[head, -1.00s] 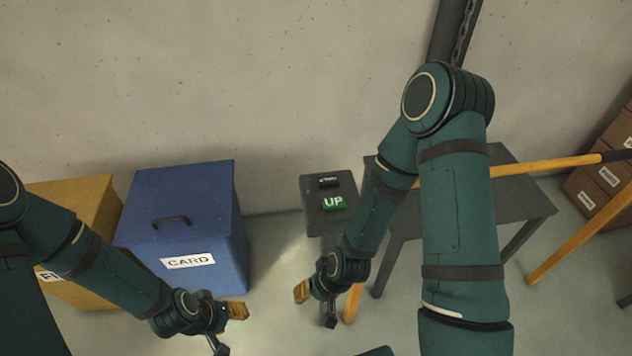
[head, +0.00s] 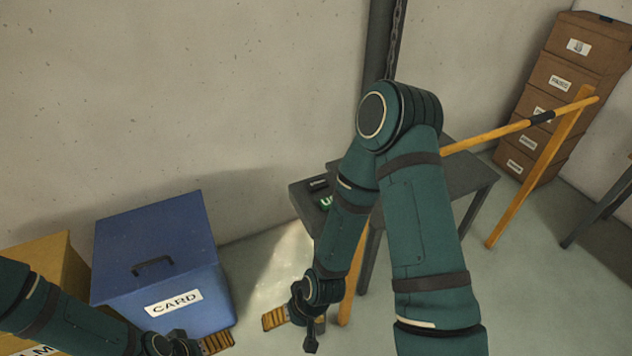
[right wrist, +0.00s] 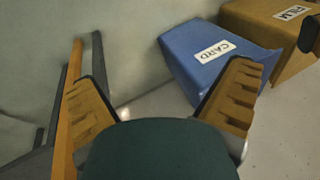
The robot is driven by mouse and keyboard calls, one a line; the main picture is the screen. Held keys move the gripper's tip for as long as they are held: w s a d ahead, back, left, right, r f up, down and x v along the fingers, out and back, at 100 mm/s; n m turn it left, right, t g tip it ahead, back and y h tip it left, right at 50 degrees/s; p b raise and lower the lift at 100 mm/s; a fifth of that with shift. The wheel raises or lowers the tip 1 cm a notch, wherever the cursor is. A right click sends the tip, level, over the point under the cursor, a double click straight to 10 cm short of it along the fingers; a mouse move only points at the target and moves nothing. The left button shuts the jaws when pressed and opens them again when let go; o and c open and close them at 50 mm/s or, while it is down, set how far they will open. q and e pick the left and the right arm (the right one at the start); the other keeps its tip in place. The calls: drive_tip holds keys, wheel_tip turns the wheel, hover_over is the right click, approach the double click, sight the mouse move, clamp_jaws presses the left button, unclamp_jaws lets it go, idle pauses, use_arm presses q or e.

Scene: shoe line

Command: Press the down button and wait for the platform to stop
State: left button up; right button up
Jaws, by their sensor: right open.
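A grey control stand (head: 296,200) is in the head view, behind my right forearm. A green button (head: 326,201) on its top is partly covered by my arm; only the start of its lettering shows. A small dark item (head: 318,183) lies behind it, with markings too small to read. A grey table-like surface (head: 470,178) stands to the right; I cannot tell if it is the platform. My right gripper (head: 293,327) is open and empty, low in front of the stand. It is also open in the right wrist view (right wrist: 160,85). My left gripper (head: 205,346) is partly cut off at the bottom edge.
A blue CARD bin (head: 190,255) and a yellow bin (head: 50,255) stand left along the wall. An orange rail (head: 490,136) with posts runs right of the stand. Stacked brown boxes (head: 555,90) stand far right.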

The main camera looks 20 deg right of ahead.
clamp_jaws()
idle(0.3)
idle(1.2)
